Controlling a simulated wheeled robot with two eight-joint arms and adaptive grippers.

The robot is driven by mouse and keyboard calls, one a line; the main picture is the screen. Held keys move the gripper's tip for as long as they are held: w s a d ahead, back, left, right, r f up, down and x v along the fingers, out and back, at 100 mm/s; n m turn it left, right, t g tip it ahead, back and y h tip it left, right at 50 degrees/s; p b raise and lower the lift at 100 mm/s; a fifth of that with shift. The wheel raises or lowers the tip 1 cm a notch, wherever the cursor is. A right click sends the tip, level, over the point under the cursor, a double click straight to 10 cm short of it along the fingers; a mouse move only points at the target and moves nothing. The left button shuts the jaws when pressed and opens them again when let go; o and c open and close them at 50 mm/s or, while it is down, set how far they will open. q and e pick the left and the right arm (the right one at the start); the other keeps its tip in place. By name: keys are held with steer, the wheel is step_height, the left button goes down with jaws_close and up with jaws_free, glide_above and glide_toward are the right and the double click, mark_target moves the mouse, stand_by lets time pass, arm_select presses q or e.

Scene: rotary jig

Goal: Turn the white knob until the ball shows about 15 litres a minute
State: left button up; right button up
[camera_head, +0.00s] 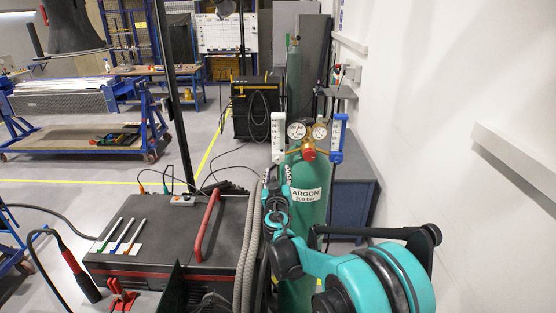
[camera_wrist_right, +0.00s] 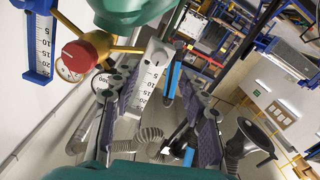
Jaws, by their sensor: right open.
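The white flow meter (camera_head: 277,132) stands left of the gauges on the green argon cylinder (camera_head: 312,172). In the right wrist view its white scale tube (camera_wrist_right: 150,78) shows upside down, with the white knob (camera_wrist_right: 158,52) at its upper end in the picture. I cannot make out the ball's level. My right gripper (camera_head: 278,174) is just below the white flow meter in the head view. In the right wrist view the gripper (camera_wrist_right: 157,88) is open, its fingers on either side of the tube in the picture. I cannot tell whether they touch it. My left gripper is not in view.
A blue flow meter (camera_head: 338,132) and a red regulator knob (camera_head: 309,154) are close on the right. A black welding machine (camera_head: 165,240) with a red handle stands at the front left. Grey hoses (camera_head: 248,250) run beside it. A white wall (camera_head: 450,90) bounds the right side.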

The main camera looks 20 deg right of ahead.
mark_target(278, 161)
steer(key=x, duration=0.6)
steer(key=shift+w+p, duration=0.1)
steer(key=shift+p, duration=0.3)
jaws_close()
